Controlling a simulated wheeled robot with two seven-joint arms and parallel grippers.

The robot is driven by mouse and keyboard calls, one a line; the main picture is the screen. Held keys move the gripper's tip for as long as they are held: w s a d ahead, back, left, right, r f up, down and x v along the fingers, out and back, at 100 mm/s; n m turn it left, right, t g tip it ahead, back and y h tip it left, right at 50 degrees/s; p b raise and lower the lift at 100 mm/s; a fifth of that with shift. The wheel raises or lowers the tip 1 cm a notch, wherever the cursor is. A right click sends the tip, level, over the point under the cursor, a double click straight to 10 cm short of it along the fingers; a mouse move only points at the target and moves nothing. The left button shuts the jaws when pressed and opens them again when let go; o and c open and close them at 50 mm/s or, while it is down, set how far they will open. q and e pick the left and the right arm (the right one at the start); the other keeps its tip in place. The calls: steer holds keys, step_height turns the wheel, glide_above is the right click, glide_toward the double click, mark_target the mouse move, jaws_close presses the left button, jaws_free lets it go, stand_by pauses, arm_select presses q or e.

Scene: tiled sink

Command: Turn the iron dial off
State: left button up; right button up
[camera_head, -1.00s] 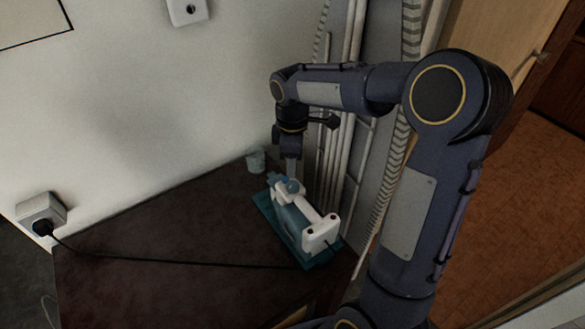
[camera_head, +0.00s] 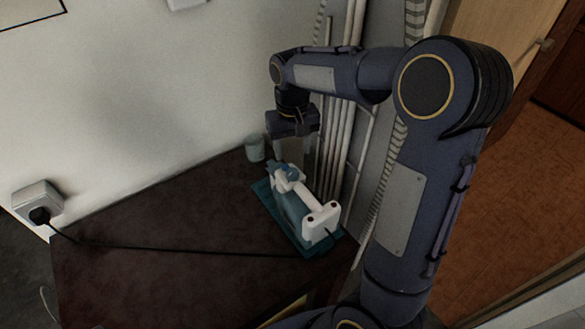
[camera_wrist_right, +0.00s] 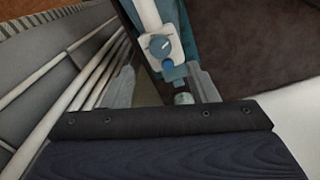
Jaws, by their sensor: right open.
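The white and teal iron (camera_head: 317,222) lies on a teal tray or mat (camera_head: 262,189) on the dark table. Its dial (camera_wrist_right: 159,45), a round blue-grey knob with a pale mark, shows on the white body in the right wrist view. My right gripper (camera_head: 292,152) is open, pointing down just above the dial end of the iron. In the right wrist view its two fingers (camera_wrist_right: 162,88) are spread and empty, with the dial seen beyond the gap between them. Whether a finger touches the iron cannot be told. My left gripper is not in view.
A small pale cup (camera_head: 254,148) stands behind the iron near the wall. A black cord (camera_head: 180,248) runs across the table to a wall socket (camera_head: 38,203). White pipes (camera_head: 345,130) rise close to the right of the iron. The table's left part is clear.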

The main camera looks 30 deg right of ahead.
mark_target(293, 171)
step_height(293, 171, down, 8)
steer(key=shift+r, duration=0.2)
steer(key=c, duration=1)
steer(key=shift+n, duration=0.4)
steer(key=n, duration=0.2)
steer(key=shift+n, duration=2.3)
